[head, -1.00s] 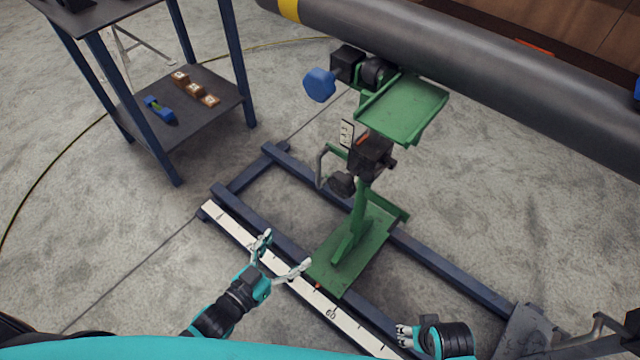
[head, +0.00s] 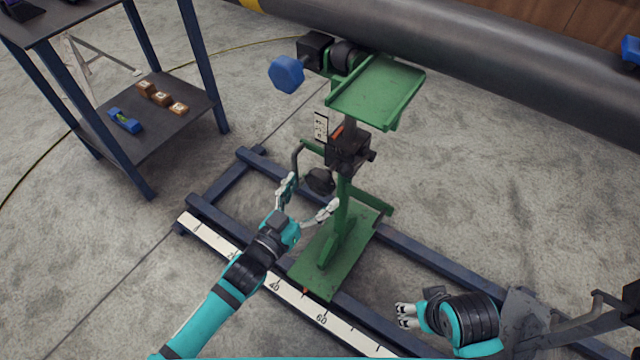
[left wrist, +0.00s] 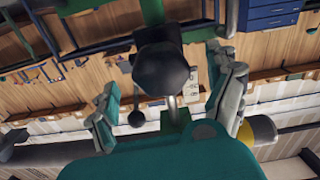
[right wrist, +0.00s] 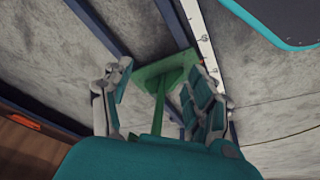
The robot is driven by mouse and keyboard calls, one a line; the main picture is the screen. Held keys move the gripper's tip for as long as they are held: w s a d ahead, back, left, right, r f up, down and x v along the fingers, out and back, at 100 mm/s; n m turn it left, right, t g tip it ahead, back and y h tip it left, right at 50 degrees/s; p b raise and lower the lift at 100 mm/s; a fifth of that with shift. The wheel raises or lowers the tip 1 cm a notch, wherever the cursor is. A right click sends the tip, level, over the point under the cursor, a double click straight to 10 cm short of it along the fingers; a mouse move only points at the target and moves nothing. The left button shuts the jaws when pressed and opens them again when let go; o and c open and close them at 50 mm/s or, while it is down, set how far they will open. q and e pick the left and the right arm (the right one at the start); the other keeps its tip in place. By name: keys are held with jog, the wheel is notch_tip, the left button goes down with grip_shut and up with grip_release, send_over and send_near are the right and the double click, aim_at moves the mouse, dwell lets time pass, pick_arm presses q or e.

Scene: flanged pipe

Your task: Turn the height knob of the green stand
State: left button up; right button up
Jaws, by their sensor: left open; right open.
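The green stand (head: 345,215) stands on the blue rail frame, with its tray top beneath the big grey pipe. A black height knob (head: 320,180) sticks out from the near left side of its column, below a black clamp block (head: 347,150). My left gripper (head: 312,196) is open, with its fingers spread to either side of the knob in the head view. The left wrist view shows the dark knob (left wrist: 162,70) between and beyond the open fingers, apart from them. My right gripper (head: 404,315) is low at the right, away from the knob; the right wrist view shows its fingers apart and empty (right wrist: 158,90).
A blue hand knob (head: 286,74) sits by the rollers at the stand's top left. A bent handle (head: 296,160) rises beside the height knob. A white scale (head: 270,285) runs along the near rail. A shelf cart (head: 150,115) stands at the left.

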aim_at(317, 188)
pick_arm(q)
jog(key=shift+x, duration=1.85)
pick_arm(e)
jog(key=shift+v, duration=1.2)
pick_arm(q)
jog(key=c, duration=1.2)
